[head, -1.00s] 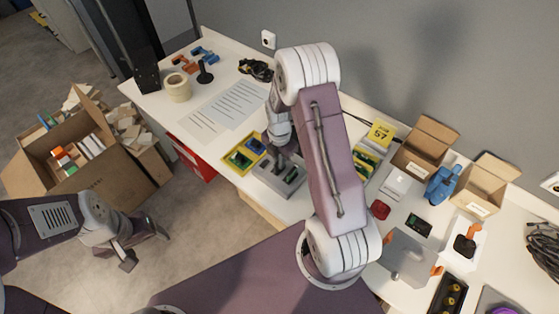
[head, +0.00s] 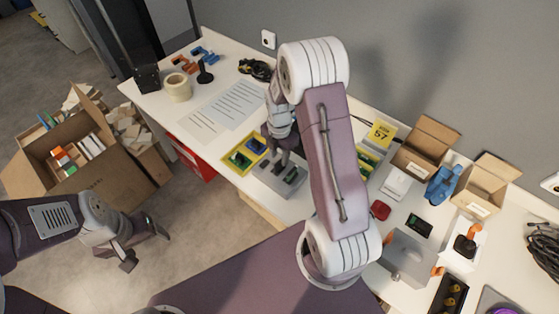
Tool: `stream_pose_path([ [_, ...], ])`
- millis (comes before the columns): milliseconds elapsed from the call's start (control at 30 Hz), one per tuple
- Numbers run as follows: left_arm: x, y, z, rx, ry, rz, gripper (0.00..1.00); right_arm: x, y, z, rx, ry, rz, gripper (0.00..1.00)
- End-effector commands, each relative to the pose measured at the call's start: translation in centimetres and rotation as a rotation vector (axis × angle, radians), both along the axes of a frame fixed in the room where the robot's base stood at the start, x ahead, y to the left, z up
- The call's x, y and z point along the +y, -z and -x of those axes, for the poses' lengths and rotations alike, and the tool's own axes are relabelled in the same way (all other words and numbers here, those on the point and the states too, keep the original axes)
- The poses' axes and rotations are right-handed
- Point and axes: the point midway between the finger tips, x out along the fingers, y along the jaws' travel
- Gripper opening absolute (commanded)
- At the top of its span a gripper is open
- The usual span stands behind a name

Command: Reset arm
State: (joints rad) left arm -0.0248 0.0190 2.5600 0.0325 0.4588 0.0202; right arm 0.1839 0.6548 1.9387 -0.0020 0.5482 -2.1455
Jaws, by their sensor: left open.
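My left gripper (head: 143,248) is at the lower left, open and empty, over the floor in front of the table. My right arm rises in the middle of the view and bends down over the table. My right gripper (head: 280,157) hangs above a grey box (head: 290,184) near the table's front edge. Its fingertips are small and partly hidden, so I cannot tell whether they are open or touch the box. Beside the box lies a yellow-framed tray (head: 235,165) with green and blue pieces inside.
The white table (head: 222,184) holds paper sheets (head: 235,104), a tape roll (head: 178,86), two open cartons (head: 427,146) and a blue tool (head: 442,184). A large carton (head: 110,170) with small boxes stands on the floor at left. My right arm hides part of the table.

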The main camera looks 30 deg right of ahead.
Motion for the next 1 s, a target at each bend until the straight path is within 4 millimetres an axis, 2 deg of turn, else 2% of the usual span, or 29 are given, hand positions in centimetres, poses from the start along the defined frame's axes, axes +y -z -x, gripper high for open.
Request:
stream_pose_path([
  [100,0.0,-0.1,0.0,0.000,0.000,0.000,0.72,0.0,-2.7,-0.1,-0.004,0.000,0.000,0.35],
  [233,0.0,-0.1,0.0,0.000,0.000,0.000,0.72,0.0,-4.6,-0.1,-0.003,0.000,0.001,0.35],
  [367,0.0,-0.1,0.0,0.000,0.000,0.000,0.72,0.0,-5.3,0.0,0.000,0.000,0.000,0.35],
  [667,0.0,-0.1,0.0,0.000,0.000,0.000,0.72,0.2,-5.4,0.0,0.000,-0.006,0.000,0.35],
  [767,0.0,-0.1,0.0,0.000,0.000,0.000,0.72,1.4,-7.4,-0.9,-0.051,-0.041,0.008,0.35],
  [867,0.0,-0.1,0.0,0.000,0.000,0.000,0.72,4.1,-9.8,1.4,-0.085,-0.067,0.006,0.35],
  [900,0.0,-0.1,0.0,0.000,0.000,0.000,0.72,5.1,-10.4,3.1,-0.094,0.034,-0.002,0.35],
  [1000,0.0,-0.1,0.0,0.000,0.000,0.000,0.72,6.5,-10.6,6.0,-0.104,0.344,-0.026,0.35],
])
